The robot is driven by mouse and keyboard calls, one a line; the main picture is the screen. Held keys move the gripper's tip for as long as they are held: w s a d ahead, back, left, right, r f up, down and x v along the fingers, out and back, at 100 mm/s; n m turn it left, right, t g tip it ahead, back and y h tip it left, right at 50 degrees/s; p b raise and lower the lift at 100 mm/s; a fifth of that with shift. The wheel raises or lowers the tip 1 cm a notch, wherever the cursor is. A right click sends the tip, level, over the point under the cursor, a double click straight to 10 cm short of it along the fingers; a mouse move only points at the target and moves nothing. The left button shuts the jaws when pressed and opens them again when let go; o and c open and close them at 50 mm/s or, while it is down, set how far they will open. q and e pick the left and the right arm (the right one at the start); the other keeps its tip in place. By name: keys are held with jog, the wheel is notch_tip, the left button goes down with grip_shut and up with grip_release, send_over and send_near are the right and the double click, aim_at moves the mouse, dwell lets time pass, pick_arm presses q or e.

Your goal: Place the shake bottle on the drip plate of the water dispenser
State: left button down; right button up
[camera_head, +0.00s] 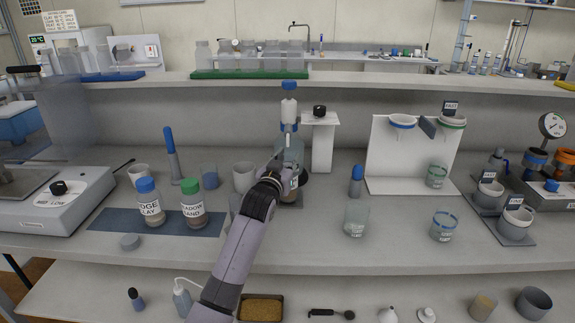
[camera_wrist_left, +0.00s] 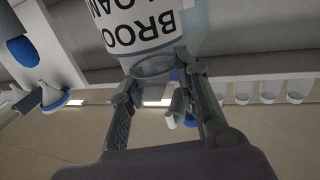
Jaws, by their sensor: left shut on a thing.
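My left gripper (camera_head: 278,178) reaches in at the middle of the bench, in front of the dispenser. It is shut on the shake bottle, a clear bottle with a white label (camera_head: 294,184), mostly hidden behind the gripper in the head view. In the left wrist view the shake bottle (camera_wrist_left: 150,35) reads BROOK LOAM upside down, its narrow end between the fingers (camera_wrist_left: 165,100). The water dispenser appears to be the tall clear body (camera_head: 289,150) with a white, blue-capped top. A dark grey base shows around the bottle; whether the bottle touches it I cannot tell. My right gripper is out of view.
A white post with a black knob (camera_head: 320,112) stands close right of the dispenser. Two labelled jars (camera_head: 193,206) on a blue mat and a grey cup (camera_head: 244,178) are left. A blue-capped tube (camera_head: 356,180) and a glass beaker (camera_head: 356,220) are right.

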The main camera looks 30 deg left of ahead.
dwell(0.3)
pick_arm(q)
jog(key=c, duration=1.2)
grip_release()
jog(key=shift+f, duration=0.15)
jog(key=shift+s, duration=0.1)
jog(key=v, duration=1.2)
